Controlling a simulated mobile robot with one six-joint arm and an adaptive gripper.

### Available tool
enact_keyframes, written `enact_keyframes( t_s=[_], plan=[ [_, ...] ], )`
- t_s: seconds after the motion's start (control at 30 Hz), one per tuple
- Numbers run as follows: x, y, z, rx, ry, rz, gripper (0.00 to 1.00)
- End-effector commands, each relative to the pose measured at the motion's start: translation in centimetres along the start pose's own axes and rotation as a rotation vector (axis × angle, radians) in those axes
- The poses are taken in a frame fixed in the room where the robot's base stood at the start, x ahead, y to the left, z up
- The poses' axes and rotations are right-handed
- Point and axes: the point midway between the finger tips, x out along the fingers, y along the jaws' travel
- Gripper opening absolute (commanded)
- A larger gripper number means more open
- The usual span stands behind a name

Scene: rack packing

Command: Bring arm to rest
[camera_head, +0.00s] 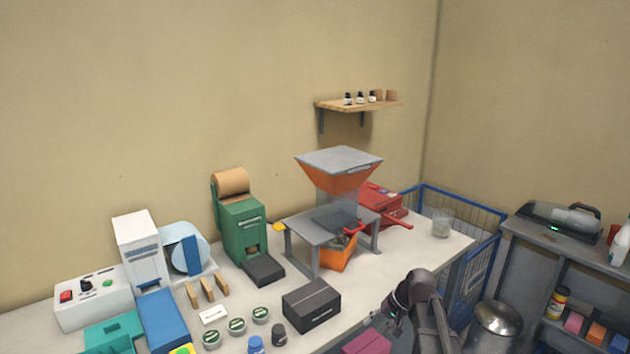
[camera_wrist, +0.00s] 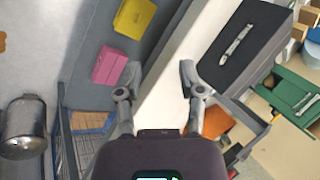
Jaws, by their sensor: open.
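My arm reaches up from the bottom edge of the head view, right of centre, bent beside the front edge of the white table (camera_head: 405,270). My gripper (camera_head: 394,314) is small and dark there, near the table edge. In the wrist view my gripper (camera_wrist: 160,73) is open, with its two fingers well apart and nothing between them. Behind the fingers lie the pale table edge and a grey surface. A black box (camera_head: 311,304) stands on the table left of my gripper; it also shows in the wrist view (camera_wrist: 243,48), beyond the right finger.
A pink box (camera_head: 367,343) and a yellow box (camera_wrist: 134,18) lie on the grey surface below the table edge. An orange hopper (camera_head: 340,175), a green dispenser (camera_head: 240,228) and jars crowd the table. A metal bin (camera_head: 497,326), blue wire cart (camera_head: 480,260) and shelf unit stand right.

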Motion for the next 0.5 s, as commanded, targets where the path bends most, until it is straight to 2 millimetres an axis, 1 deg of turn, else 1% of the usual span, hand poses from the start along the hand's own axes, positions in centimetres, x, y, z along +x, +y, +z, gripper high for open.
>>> enact_keyframes(
  t_s=[0.03, 0.2, 0.3, 0.4, 0.5],
  plan=[
    [0.4, 0.0, 1.7, -0.019, -0.010, 0.042, 0.50],
    [1.5, 0.7, 6.0, -0.093, -0.040, 0.221, 0.50],
    [1.7, 1.3, 8.3, -0.137, -0.053, 0.327, 0.50],
    [1.7, 1.9, 10.2, -0.174, -0.063, 0.420, 0.50],
    [1.6, 2.3, 11.4, -0.202, -0.069, 0.488, 0.50]
  ],
)
